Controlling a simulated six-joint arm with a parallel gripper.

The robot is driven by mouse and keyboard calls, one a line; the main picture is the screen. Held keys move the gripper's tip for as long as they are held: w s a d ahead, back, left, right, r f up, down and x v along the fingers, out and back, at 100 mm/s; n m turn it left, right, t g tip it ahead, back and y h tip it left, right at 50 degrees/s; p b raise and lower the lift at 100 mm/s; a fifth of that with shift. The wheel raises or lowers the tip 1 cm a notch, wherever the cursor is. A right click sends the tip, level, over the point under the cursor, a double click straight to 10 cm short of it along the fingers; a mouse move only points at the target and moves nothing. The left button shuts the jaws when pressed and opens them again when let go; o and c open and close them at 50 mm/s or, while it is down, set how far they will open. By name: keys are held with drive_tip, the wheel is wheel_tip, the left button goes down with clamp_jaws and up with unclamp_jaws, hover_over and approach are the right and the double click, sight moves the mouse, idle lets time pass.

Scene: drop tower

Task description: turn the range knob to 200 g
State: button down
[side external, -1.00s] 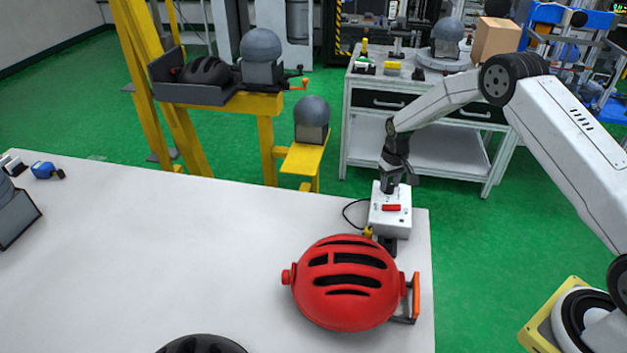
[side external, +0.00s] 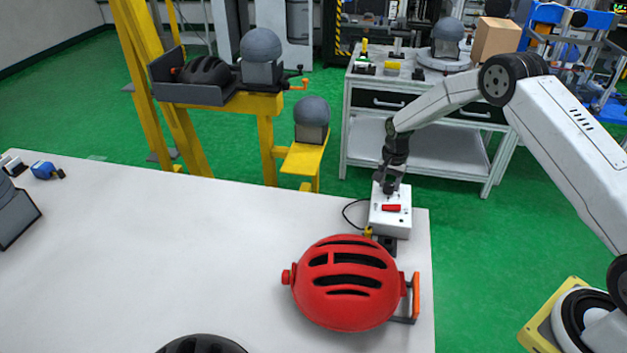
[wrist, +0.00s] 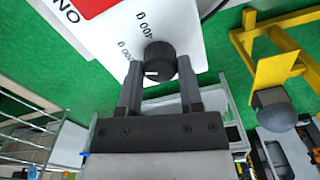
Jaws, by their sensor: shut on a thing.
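The white control box (side external: 376,220) stands at the table's right edge in the side view, with a red part (side external: 391,208) on top. In the wrist view its white panel (wrist: 105,35) shows part of the red label with "ON" lettering. I see no 200 g label. My gripper (wrist: 160,80) is shut on the knob, one finger on each side; it points down at the box (side external: 389,188).
A red helmet (side external: 348,290) with an orange-handled part lies just in front of the box. A black cable (side external: 352,212) loops left of it. The yellow drop-tower frame (side external: 266,145) stands behind the table. The table's middle (side external: 180,260) is clear.

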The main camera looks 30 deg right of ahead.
sight(389, 184)
drive_tip(key=shift+m, duration=0.5)
drive_tip(key=shift+c, duration=1.2)
unclamp_jaws()
drive_tip(key=shift+r, duration=0.2)
drive_tip(key=shift+r, duration=3.75)
